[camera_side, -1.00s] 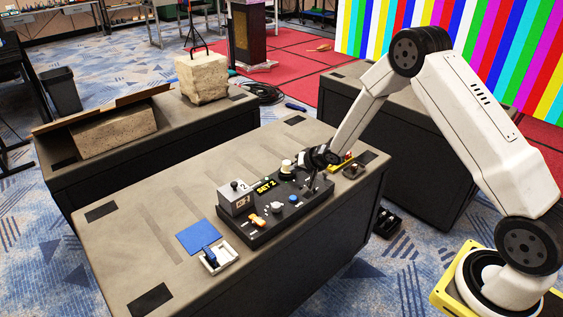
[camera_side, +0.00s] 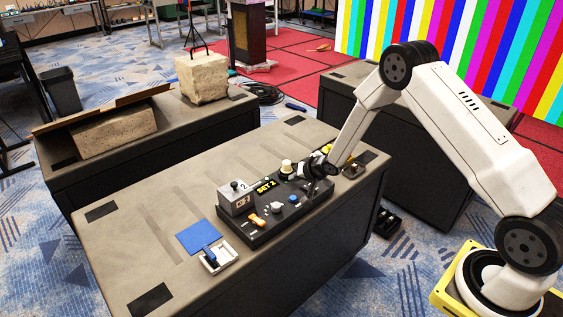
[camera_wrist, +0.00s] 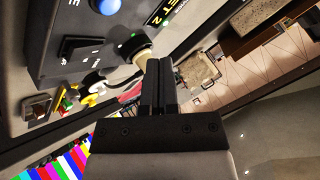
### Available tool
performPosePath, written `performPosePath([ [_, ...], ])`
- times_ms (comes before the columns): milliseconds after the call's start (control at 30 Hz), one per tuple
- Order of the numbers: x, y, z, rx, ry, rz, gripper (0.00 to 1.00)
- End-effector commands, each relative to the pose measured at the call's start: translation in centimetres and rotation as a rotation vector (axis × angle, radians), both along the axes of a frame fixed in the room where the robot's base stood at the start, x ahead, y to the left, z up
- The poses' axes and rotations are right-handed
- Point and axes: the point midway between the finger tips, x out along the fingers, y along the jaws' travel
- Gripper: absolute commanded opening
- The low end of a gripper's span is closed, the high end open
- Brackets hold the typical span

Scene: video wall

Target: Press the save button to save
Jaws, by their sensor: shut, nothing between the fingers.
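A black control panel (camera_side: 258,236) marked "SET 2" lies on the grey table and also shows in the wrist view (camera_wrist: 50,12). It carries a blue button (camera_side: 294,199), a cream round knob (camera_side: 287,166) near its far edge, and several other controls. I cannot read which one is the save button. My gripper (camera_side: 302,170) is low over the panel's far right part, tilted. In the wrist view its fingers (camera_wrist: 160,62) are together and empty, close beside the cream knob (camera_wrist: 142,56). I cannot tell if they touch it. The blue button (camera_wrist: 105,6) is at the top.
On the panel are a grey box (camera_side: 236,203), an orange-handled control (camera_side: 257,221) and a lever. A blue pad (camera_side: 198,237) and a white tray (camera_side: 222,256) lie front left. The table's left part is clear.

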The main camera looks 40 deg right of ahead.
Motion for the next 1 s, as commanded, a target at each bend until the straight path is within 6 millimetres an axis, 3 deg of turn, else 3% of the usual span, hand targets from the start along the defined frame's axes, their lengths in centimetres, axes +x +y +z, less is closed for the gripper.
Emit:
performPosePath([
  [500, 0.0, 0.0, -4.8, 0.000, 0.001, 0.000, 0.00],
  [1000, 0.0, 0.0, -5.3, -0.001, 0.000, 0.001, 0.00],
])
